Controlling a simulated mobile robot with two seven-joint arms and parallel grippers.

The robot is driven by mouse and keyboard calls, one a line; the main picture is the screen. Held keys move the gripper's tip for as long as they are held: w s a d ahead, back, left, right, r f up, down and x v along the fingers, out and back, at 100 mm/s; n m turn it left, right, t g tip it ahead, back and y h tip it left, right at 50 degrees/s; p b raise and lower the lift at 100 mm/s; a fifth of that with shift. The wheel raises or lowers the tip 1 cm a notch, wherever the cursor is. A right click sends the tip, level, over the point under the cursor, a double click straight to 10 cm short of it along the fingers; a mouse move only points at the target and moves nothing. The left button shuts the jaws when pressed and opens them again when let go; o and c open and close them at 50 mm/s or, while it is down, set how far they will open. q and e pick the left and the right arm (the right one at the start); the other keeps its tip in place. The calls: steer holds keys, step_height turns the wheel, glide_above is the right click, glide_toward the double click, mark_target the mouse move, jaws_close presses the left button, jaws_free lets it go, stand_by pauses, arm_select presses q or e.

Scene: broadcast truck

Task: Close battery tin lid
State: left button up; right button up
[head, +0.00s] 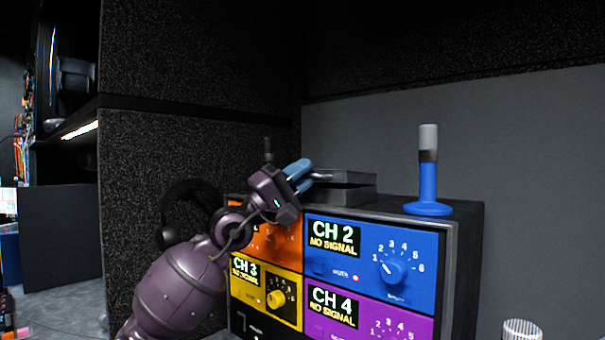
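The battery tin (352,194) is a dark grey metal box on top of the channel unit, left of the blue stand. Its lid (346,175) seems to be the lighter flat panel above the body, with a dark gap between them; its exact angle is hard to tell. My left gripper (308,174) has blue fingers and is at the tin's left end, next to the lid. The two fingers look apart, with nothing clearly between them. Whether they touch the lid cannot be told. My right gripper is not in view.
The channel unit (446,262) has coloured panels with knobs on its front. A blue stand with a grey top (428,180) is upright on its right side. Black headphones (183,205) hang at the left panel. A white ribbed cylinder (521,331) is at lower right.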

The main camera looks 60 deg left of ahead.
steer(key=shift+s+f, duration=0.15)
